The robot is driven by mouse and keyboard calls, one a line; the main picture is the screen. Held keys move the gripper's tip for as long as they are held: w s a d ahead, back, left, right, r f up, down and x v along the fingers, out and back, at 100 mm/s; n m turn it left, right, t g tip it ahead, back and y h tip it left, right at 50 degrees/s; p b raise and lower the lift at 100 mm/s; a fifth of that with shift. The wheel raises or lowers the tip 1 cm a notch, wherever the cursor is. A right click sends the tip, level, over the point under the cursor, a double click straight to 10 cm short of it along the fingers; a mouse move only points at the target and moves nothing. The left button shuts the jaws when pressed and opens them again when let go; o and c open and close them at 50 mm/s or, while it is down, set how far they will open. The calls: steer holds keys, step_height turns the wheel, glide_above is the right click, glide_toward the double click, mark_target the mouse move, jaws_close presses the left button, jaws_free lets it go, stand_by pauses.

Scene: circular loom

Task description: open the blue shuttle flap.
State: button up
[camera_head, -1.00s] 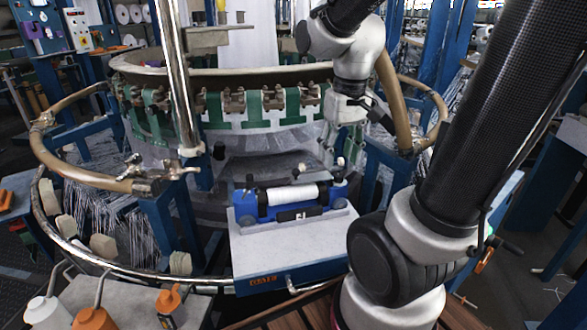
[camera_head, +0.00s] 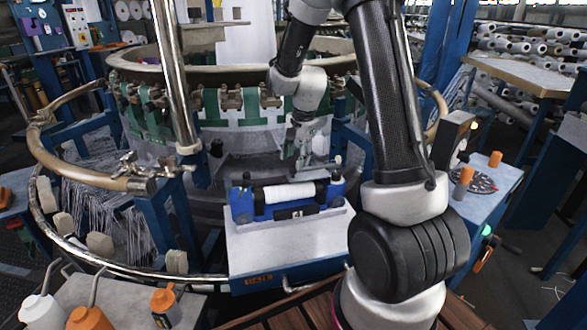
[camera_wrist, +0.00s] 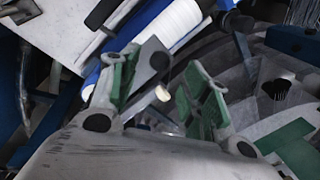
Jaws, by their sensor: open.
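The blue shuttle (camera_head: 262,212) sits on a pale-topped blue stand, with a white thread roll (camera_head: 289,193) lying along it. A dark bar (camera_head: 268,181) runs behind the roll; I cannot tell for sure whether this is the flap. My gripper (camera_head: 294,164) is just above and behind the shuttle's back edge. In the wrist view my gripper (camera_wrist: 163,92) is open, with green pads on its fingers. A small cream knob (camera_wrist: 162,93) shows between the fingertips; contact cannot be told. The roll (camera_wrist: 170,28) and part of the shuttle (camera_wrist: 92,82) show beyond the left finger.
The stand's pale top (camera_head: 285,245) is clear in front of the shuttle. The loom's ring (camera_head: 90,178) curves around at left, and a metal post (camera_head: 172,75) rises left of the shuttle. Bottles (camera_head: 88,317) stand front left. A side table (camera_head: 500,178) is at right.

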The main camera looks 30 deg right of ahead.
mark_target(293, 168)
steer(key=f, duration=0.3)
steer(key=w+f, duration=0.1)
steer(key=f, duration=0.1)
steer(key=shift+a, duration=0.15)
steer(key=shift+r, duration=0.1)
jaws_close()
